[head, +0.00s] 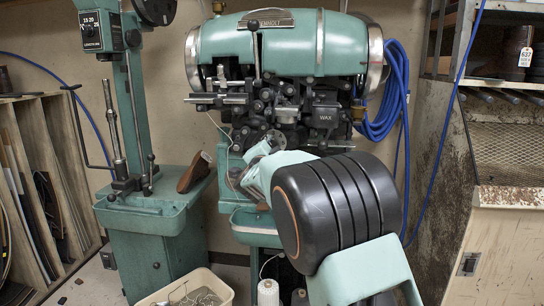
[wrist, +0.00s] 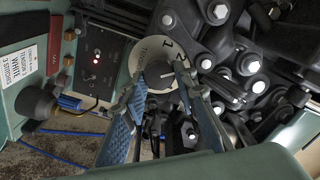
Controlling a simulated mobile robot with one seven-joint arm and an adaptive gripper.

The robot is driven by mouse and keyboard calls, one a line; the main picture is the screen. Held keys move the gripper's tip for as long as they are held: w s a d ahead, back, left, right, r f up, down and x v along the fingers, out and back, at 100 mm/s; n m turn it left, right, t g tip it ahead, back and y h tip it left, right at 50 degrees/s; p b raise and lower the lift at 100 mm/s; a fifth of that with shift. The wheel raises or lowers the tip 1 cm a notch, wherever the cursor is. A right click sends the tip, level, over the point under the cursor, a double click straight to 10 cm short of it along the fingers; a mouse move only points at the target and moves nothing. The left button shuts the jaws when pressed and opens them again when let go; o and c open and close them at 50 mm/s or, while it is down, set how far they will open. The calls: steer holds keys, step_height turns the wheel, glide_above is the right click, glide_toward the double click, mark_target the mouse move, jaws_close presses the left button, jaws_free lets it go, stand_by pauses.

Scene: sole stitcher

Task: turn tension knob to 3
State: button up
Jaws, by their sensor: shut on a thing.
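The tension knob (wrist: 160,74) is a dark round knob in the middle of a pale dial plate (wrist: 150,48) in the wrist view. A light pointer line shows on the knob, pointing to the right, near the 2 side. My gripper (wrist: 158,92) has its two blue-padded fingers on either side of the knob, shut on it.
Dark linkages with bright bolts (wrist: 222,72) crowd the right. A white bin (head: 188,290) stands on the floor.

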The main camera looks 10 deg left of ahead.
steer(key=m+b, duration=0.2)
steer(key=m, duration=0.1)
steer(key=m+b, duration=0.1)
steer(key=m, duration=0.1)
steer(key=shift+f+b, duration=0.25)
steer(key=shift+b, duration=0.15)
steer(key=shift+r+m+b, duration=0.1)
steer(key=shift+m+b, duration=0.45)
steer(key=shift+m, duration=0.45)
steer(key=o, duration=1.2)
steer(key=shift+c, duration=0.2)
steer(key=s, duration=1.2)
steer(key=shift+a, duration=0.2)
steer(key=shift+r, duration=0.1)
